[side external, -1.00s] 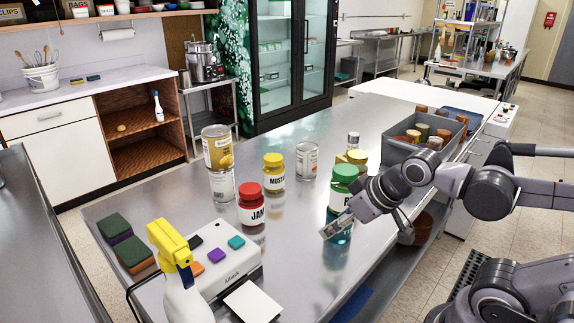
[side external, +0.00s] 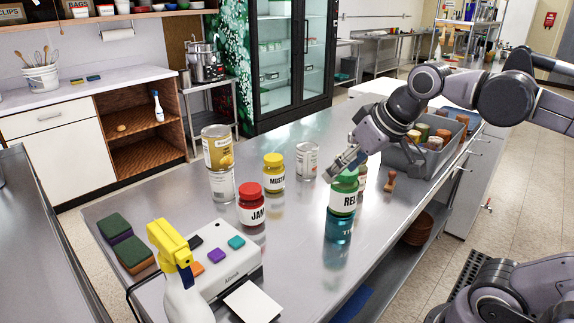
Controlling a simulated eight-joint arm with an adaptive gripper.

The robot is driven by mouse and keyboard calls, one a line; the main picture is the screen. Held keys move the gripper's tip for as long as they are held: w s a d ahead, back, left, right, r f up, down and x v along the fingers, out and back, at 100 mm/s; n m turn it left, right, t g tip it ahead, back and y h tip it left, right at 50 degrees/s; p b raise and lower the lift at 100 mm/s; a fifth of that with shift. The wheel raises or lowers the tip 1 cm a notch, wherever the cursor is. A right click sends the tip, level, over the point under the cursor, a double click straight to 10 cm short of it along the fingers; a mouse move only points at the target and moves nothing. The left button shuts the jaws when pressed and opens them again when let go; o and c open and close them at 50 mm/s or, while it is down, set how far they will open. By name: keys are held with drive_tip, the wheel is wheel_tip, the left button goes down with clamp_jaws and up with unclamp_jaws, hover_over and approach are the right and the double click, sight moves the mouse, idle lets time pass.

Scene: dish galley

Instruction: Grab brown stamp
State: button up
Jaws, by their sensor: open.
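A small brown stamp (side external: 389,182) with a knobbed handle stands upright on the steel counter, to the right of the green-lidded jar (side external: 343,194). My gripper (side external: 342,165) is open and empty, with its fingers pointing down and left. It is above or behind the green lid in the picture, to the left of the stamp and apart from it. I cannot tell how far the fingertips are from the lid.
A yellow-lidded jar, partly hidden, stands behind the green one. A grey bin (side external: 400,157) of several containers is behind the stamp. A red-lidded jar (side external: 251,205), mustard jar (side external: 274,173) and cans (side external: 306,160) stand left. Bare counter (side external: 400,205) lies in front of the stamp.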

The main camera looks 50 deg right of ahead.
drive_tip(key=w+d+r+m+g+h, duration=0.1)
drive_tip(key=w+d+r+m+g, duration=0.15)
drive_tip(key=d, duration=0.35)
drive_tip(key=w+d+r+m+g, duration=0.1)
drive_tip(key=w+d+m, duration=0.3)
drive_tip(key=d, duration=0.3)
drive_tip(key=m+g+y, duration=0.1)
drive_tip(key=m+g, duration=0.2)
drive_tip(key=m, duration=0.7)
hover_over(391, 179)
drive_tip(key=d, duration=0.1)
wheel_tip(391, 179, down, 5)
wheel_tip(391, 179, down, 10)
drive_tip(key=shift+d+f, duration=0.1)
drive_tip(key=shift+d, duration=0.05)
drive_tip(key=f, duration=1.1)
drive_tip(key=shift+w+a+f, duration=0.1)
drive_tip(key=shift+a+f, duration=0.05)
drive_tip(key=shift+a, duration=0.05)
clamp_jaws()
